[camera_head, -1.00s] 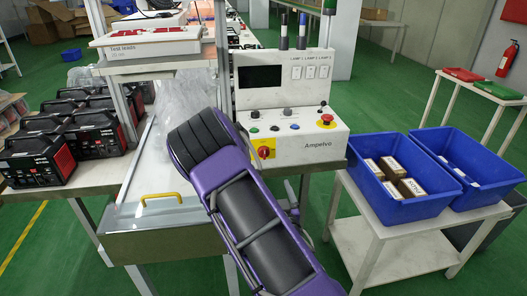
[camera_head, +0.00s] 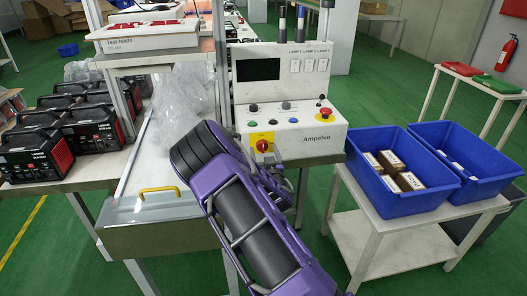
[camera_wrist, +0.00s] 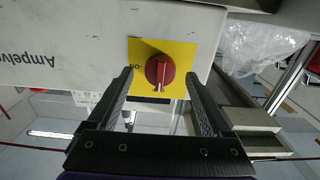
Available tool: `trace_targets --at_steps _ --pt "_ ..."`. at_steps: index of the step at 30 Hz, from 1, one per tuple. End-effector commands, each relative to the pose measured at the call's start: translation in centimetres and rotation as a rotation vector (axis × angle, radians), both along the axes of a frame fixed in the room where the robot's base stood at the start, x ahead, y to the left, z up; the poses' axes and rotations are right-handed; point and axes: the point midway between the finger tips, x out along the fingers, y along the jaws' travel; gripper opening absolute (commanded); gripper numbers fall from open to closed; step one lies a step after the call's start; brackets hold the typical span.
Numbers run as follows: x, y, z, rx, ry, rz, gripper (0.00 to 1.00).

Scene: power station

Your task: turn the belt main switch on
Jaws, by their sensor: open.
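The belt main switch (camera_head: 262,146) is a red rotary knob on a yellow plate, low on the left of the front of the white Ampelvo control box (camera_head: 310,142). In the wrist view the red knob (camera_wrist: 160,70) sits on its yellow plate (camera_wrist: 184,52), with the "ON" mark beside it. My gripper (camera_wrist: 158,82) is open, its two black fingers on either side of the knob and apart from it. In the head view my purple arm reaches toward the box, and the fingers are mostly hidden behind it.
A red emergency button (camera_head: 324,114) and small knobs sit on the box top. Blue bins (camera_head: 400,200) stand on a white table at right. A clear plastic bag (camera_head: 180,108) lies behind my arm. Black-red devices (camera_head: 35,158) stand at left.

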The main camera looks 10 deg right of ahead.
Motion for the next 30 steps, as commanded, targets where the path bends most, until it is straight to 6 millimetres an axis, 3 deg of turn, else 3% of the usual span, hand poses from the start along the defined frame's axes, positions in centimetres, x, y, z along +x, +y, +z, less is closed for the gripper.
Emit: trace_targets --at_steps 4,13,27,30 --pt "0.96 0.04 -0.04 0.0 0.0 0.001 0.84" --pt "1.11 0.04 -0.01 0.0 0.001 0.0 0.84" --pt "1.09 0.04 -0.01 0.0 0.001 0.0 0.0" --pt "1.09 0.04 -0.01 0.002 0.0 0.0 0.0"
